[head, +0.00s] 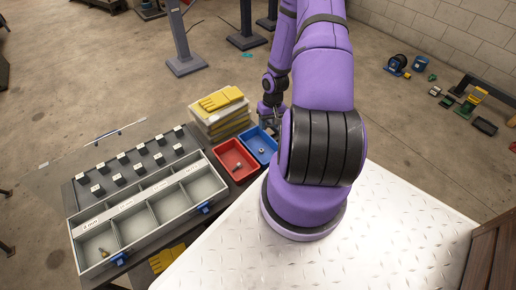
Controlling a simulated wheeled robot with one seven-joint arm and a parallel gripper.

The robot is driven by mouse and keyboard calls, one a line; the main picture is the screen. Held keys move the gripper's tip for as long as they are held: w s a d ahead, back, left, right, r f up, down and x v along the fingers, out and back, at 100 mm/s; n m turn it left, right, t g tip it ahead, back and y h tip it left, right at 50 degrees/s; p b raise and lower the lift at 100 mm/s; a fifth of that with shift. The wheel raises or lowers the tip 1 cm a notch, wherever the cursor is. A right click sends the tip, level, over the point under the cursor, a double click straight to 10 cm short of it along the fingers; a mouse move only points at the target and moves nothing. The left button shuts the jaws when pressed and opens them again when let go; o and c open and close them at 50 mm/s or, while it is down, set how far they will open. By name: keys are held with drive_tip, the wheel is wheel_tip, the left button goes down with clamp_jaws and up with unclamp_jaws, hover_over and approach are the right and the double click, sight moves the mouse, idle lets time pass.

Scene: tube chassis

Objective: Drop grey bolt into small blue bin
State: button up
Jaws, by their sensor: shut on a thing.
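The small blue bin (265,157) stands on the table beside the red bin, in the middle of the head view. A small greyish item (261,151) shows inside it. My gripper (270,128) is at the blue bin's far edge, partly hidden behind my purple arm. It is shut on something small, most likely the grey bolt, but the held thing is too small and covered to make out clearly.
A red bin (226,152) with a small metal piece inside touches the blue bin's left side. A divided grey organiser (117,214) with a bolt in its near-left compartment lies further left. Yellow gloves (221,99) top a stack behind the bins.

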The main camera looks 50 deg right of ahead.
drive_tip(key=shift+f, duration=2.45)
drive_tip(key=o, duration=1)
drive_tip(key=r, duration=0.3)
drive_tip(key=d+r, duration=0.1)
drive_tip(key=r, duration=0.6)
drive_tip(key=shift+w+d+r, duration=0.1)
drive_tip(key=shift+d+r, duration=0.25)
